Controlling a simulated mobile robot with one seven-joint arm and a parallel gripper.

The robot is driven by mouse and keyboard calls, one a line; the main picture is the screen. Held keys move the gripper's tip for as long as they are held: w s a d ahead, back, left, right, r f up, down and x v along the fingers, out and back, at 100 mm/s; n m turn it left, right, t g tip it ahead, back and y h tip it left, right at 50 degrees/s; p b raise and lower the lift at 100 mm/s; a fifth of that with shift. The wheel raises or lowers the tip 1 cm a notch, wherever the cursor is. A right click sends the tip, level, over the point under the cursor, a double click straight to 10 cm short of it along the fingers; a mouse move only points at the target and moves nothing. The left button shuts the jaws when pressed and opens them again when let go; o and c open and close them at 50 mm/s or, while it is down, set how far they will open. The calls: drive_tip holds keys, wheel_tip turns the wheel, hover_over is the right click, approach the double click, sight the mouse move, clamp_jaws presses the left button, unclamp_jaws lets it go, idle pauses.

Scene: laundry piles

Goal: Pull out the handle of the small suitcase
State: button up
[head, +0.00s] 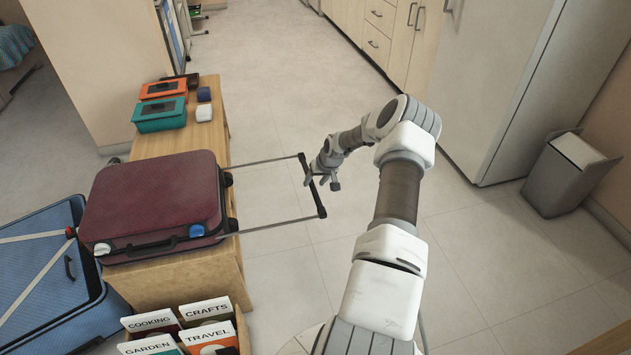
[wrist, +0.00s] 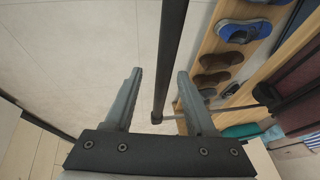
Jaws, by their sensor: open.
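The small suitcase (head: 155,195) is maroon and lies flat on a wooden bench. Its pull handle is extended to the right, with two thin rods reaching out over the floor to a dark crossbar (head: 319,205). My gripper (head: 322,183) is at the crossbar, near its middle. In the wrist view my gripper (wrist: 158,74) is open, with one finger on each side of the crossbar (wrist: 171,45) in the picture. Neither finger clearly touches it. One rod (wrist: 238,107) runs right from the bar's lower end, partly hidden by the right finger.
The bench (head: 152,285) holds an orange box (head: 163,88) and a teal box (head: 160,114). A blue open suitcase (head: 45,270) stands at left, and a file crate (head: 243,330) in front. Shoes (wrist: 243,30) show on a rack.

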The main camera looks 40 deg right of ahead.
drive_tip(key=p+v, duration=0.5)
drive_tip(key=v, duration=1.2)
drive_tip(key=shift+r, duration=0.2)
